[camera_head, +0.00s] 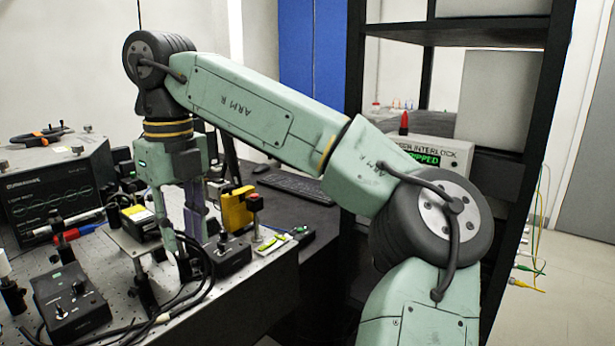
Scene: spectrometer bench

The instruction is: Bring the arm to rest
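My arm is pale green with dark joints and reaches from the lower right over to the bench at the left. My gripper (187,262) hangs below the wrist, pointing down among the instruments on the perforated bench top (235,297). Its fingertips are low, close to a black control box (230,256) and black cables. I cannot tell whether they touch anything or hold anything. The lower fingers are partly lost against the clutter.
A yellow block (237,208) stands just right of my gripper. An oscilloscope-like instrument (55,190) and a black knob box (72,303) are at the left. A keyboard (297,187) lies behind. A black shelf frame (353,60) with an interlock box (428,152) stands at the right.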

